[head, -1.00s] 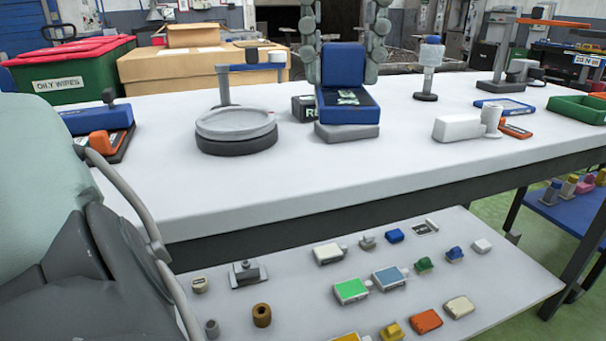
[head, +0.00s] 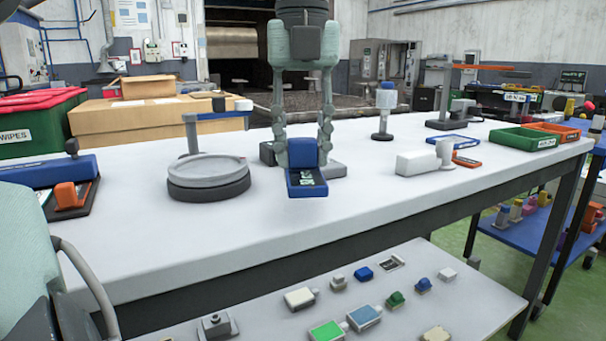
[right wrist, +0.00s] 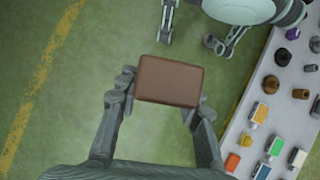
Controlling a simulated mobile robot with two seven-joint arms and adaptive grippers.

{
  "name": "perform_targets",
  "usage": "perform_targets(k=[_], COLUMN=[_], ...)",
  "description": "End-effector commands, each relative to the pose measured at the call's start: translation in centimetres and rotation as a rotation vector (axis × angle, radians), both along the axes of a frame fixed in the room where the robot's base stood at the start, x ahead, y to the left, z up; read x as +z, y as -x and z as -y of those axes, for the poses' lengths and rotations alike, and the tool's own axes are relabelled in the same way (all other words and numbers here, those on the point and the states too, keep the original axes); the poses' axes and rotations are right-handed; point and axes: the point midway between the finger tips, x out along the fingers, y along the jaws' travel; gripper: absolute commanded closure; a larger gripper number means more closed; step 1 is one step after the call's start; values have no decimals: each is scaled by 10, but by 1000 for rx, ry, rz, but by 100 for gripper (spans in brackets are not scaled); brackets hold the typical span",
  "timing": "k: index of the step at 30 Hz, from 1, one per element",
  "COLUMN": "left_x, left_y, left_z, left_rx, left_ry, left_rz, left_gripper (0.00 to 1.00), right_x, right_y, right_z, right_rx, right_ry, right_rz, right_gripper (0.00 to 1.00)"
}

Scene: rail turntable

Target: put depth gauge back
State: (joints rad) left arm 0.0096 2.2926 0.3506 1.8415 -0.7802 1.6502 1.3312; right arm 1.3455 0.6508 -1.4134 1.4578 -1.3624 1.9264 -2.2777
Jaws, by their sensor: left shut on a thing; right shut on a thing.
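My left gripper (head: 303,145) reaches down from the top of the head view. Its fingers are shut on the upper part of a blue thing (head: 306,177) with a dark front panel and small pale green marks. This thing is over the white bench; I cannot tell whether it touches the top. No label shows whether it is the depth gauge. In the right wrist view my right gripper (right wrist: 165,100) is shut on a brown, rounded block (right wrist: 170,81), held above the green floor. The right fingertips are partly hidden by it.
On the bench (head: 260,240), a round grey turntable (head: 207,178) stands left of the blue thing, and a white block-shaped device (head: 418,163) right. A green tray (head: 522,139) lies at the far right. Small parts fill the lower shelf (head: 440,270). The bench front is clear.

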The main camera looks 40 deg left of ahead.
Motion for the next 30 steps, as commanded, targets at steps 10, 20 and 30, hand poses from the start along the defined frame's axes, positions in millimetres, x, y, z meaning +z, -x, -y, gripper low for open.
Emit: perform_targets(k=[10,20,30], left_x=[-32,-44,-47], left_y=[-5,-6,-6], left_z=[-4,-4,-4], left_rx=[-3,-1,-1], left_ry=[3,0,1], left_rz=[-1,2,1], left_gripper=[89,89,45], right_x=[-5,-6,-8], right_y=[0,0,0], right_z=[0,0,0], right_rx=[0,0,0], right_ry=[0,0,0], right_rz=[0,0,0], right_gripper=[100,100,100])
